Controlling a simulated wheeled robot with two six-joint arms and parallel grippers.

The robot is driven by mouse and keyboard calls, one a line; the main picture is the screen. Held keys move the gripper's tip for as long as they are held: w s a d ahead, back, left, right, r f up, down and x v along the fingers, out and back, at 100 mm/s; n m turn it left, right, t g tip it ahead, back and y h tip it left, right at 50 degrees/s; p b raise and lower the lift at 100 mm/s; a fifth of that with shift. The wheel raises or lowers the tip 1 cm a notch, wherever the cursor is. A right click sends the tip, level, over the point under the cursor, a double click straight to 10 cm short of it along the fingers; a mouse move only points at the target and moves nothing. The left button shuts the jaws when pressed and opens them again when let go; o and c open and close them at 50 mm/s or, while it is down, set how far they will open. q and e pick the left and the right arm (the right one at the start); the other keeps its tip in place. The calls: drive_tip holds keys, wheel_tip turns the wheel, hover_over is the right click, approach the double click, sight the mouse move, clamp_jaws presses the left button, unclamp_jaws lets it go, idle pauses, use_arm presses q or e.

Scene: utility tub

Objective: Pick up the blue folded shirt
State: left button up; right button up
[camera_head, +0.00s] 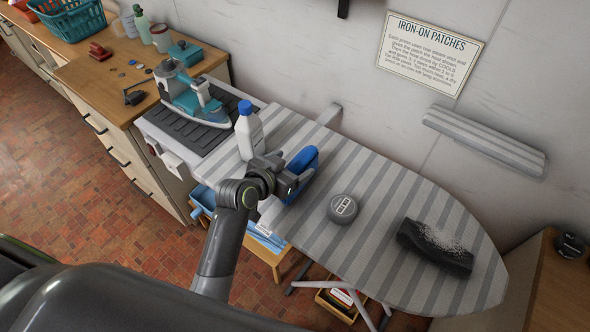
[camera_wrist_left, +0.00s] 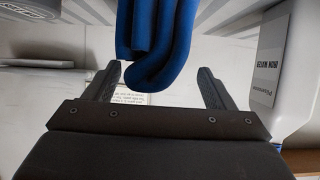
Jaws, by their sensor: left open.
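The blue folded shirt (camera_head: 301,174) stands on the striped ironing board (camera_head: 380,225), just beyond my left gripper (camera_head: 298,180). In the left wrist view the shirt (camera_wrist_left: 155,45) shows as rounded blue folds at the top middle. My left gripper (camera_wrist_left: 162,85) is open there, with a finger on each side of the shirt's near end. A gap shows between the shirt and each finger. The gripper and wrist hide part of the shirt in the head view. My right gripper is not in view.
A white bottle with a blue cap (camera_head: 249,130) stands close left of the shirt; its label reads iron water. A round grey tin (camera_head: 343,208) and a dark cloth with pale specks (camera_head: 437,246) lie to the right. A teal iron (camera_head: 190,95) rests at the left.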

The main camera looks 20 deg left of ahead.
use_arm(q)
drive_tip(key=shift+w+d+f, duration=0.1)
drive_tip(key=shift+w, duration=0.1)
drive_tip(key=c, duration=1)
drive_tip(key=shift+c, duration=1)
